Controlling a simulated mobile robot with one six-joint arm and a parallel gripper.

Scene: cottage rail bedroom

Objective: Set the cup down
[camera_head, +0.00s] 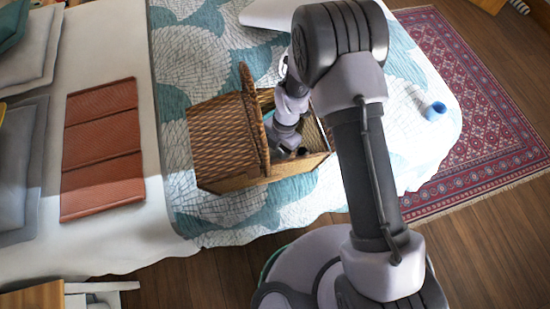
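A wicker picnic basket (222,144) sits on the bed, with its near-left lid flap closed, its handle upright and its right side open. My gripper (291,148) points down into the open right side. Its fingertips are mostly hidden by my wrist and the basket, so I cannot see whether it is open or holds anything. A bit of teal shows inside the basket beside my wrist, too small to identify. A small blue cup-like object (434,112) is on the quilt near the bed's right edge, apart from my gripper. No other cup is clearly visible.
The bed's patterned quilt (185,60) has free room left of the basket. A folded terracotta throw (103,150) lies further left, near grey pillows (22,60). A white flat object (268,14) is at the top. A red rug (480,110) covers the floor on the right.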

